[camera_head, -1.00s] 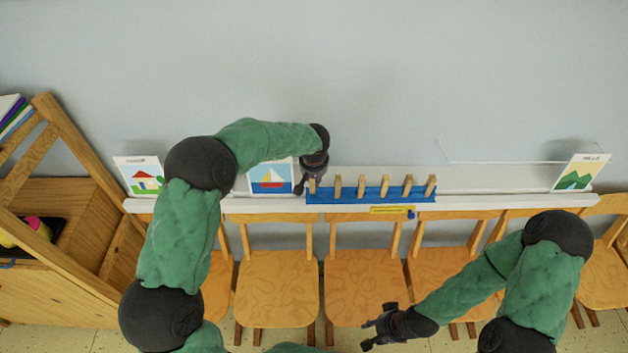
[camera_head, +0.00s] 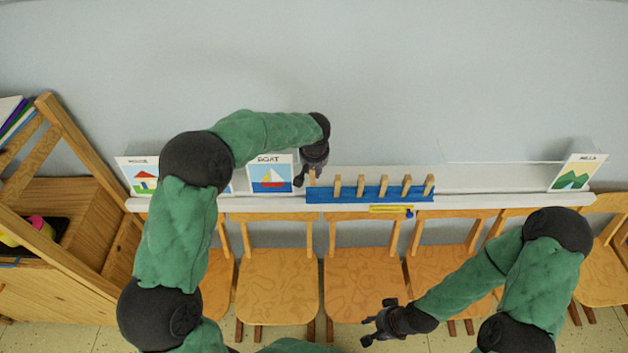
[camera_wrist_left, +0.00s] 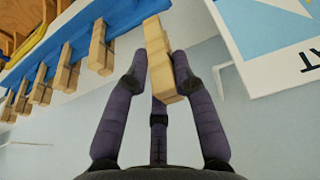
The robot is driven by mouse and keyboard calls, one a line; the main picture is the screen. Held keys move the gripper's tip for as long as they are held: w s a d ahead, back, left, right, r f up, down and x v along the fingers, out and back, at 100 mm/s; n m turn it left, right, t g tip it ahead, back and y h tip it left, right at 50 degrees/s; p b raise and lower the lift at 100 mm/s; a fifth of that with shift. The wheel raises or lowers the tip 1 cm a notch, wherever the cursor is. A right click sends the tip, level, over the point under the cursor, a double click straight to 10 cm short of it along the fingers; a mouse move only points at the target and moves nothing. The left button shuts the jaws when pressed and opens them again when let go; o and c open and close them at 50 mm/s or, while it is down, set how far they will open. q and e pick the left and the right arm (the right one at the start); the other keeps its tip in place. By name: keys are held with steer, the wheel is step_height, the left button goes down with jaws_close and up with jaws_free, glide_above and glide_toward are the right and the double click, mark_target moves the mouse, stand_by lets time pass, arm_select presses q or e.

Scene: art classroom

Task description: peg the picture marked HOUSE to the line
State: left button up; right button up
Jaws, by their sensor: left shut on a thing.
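The HOUSE picture (camera_head: 143,177), a white card with a red-roofed house, leans on the white ledge at the left. My left gripper (camera_head: 306,180) is at the left end of a blue peg rail (camera_head: 372,194). It is shut on a wooden peg (camera_wrist_left: 160,65), which shows between its fingers in the left wrist view. I cannot tell whether that peg still touches the rail. Several other pegs (camera_head: 383,186) stand along the rail. A thin pale line (camera_head: 520,162) runs by the wall at the right. My right gripper (camera_head: 367,331) is open and empty, low over the chairs.
The BOAT picture (camera_head: 270,176) stands just left of my left gripper. Another card is mostly hidden behind my left arm. The HILLS picture (camera_head: 575,175) leans at the right. A yellow object (camera_head: 388,209) is on the ledge (camera_head: 480,203) front. Wooden chairs (camera_head: 278,280) line the wall.

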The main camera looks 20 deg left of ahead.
mark_target(314, 179)
arm_select(q)
steer(key=shift+s+d+r+b, duration=0.15)
steer(key=shift+s+d+b, duration=0.15)
steer(key=shift+s, duration=0.5)
steer(key=shift+s+d+r+b, duration=0.2)
steer(key=shift+s+b, duration=0.1)
steer(key=shift+s, duration=0.5)
steer(key=shift+s+d+r+b, duration=0.2)
steer(key=shift+s+b, duration=0.1)
steer(key=shift+s, duration=0.5)
